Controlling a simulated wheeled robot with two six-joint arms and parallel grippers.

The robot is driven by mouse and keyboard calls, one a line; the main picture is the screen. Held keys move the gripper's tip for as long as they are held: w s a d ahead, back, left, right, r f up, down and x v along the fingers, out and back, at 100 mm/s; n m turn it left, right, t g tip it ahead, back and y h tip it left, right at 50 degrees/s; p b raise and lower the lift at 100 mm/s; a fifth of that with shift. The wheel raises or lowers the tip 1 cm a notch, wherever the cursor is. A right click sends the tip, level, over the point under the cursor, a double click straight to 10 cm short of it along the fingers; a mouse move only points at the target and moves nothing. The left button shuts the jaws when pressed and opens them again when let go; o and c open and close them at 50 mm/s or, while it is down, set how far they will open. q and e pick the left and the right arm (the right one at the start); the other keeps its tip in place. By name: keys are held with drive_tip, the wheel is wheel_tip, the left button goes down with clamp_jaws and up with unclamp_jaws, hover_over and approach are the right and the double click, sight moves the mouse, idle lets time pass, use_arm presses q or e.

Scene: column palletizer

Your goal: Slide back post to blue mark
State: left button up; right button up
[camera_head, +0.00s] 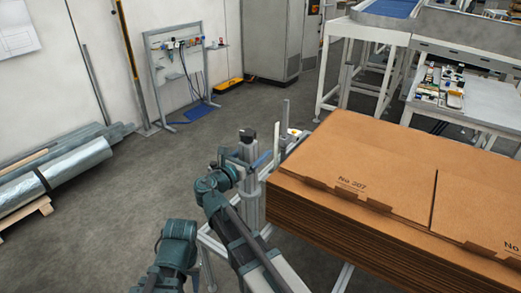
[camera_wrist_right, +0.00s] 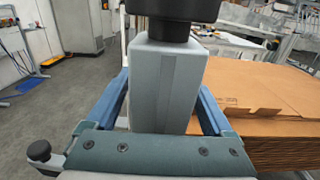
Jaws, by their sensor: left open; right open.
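A grey upright post (camera_head: 252,204) with a black knob (camera_head: 248,135) on top stands beside the left corner of the cardboard stack. In the right wrist view the grey post (camera_wrist_right: 168,85) fills the middle, under its black knob (camera_wrist_right: 172,18). My right gripper (camera_head: 247,160) is at the upper part of the post. Its two blue fingers (camera_wrist_right: 163,90) lie on either side of the post, open. My left arm shows at the bottom left of the head view, but I cannot make out its gripper. I cannot make out a blue mark.
A stack of flat cardboard (camera_head: 385,170) fills the right side, close to the post. A thin upright (camera_head: 286,113) stands behind the post. A workbench (camera_head: 478,98) stands behind the stack. Wrapped rolls (camera_head: 75,163) lie at the left wall. The floor between is clear.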

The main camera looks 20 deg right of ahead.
clamp_jaws()
idle(0.4)
drive_tip(key=x, duration=1.2)
drive_tip(key=shift+w+r, duration=0.1)
drive_tip(key=shift+w, duration=0.05)
drive_tip(key=shift+c, duration=2)
unclamp_jaws()
drive_tip(key=shift+d, duration=0.1)
drive_tip(key=o, duration=0.4)
drive_tip(key=shift+d, duration=0.1)
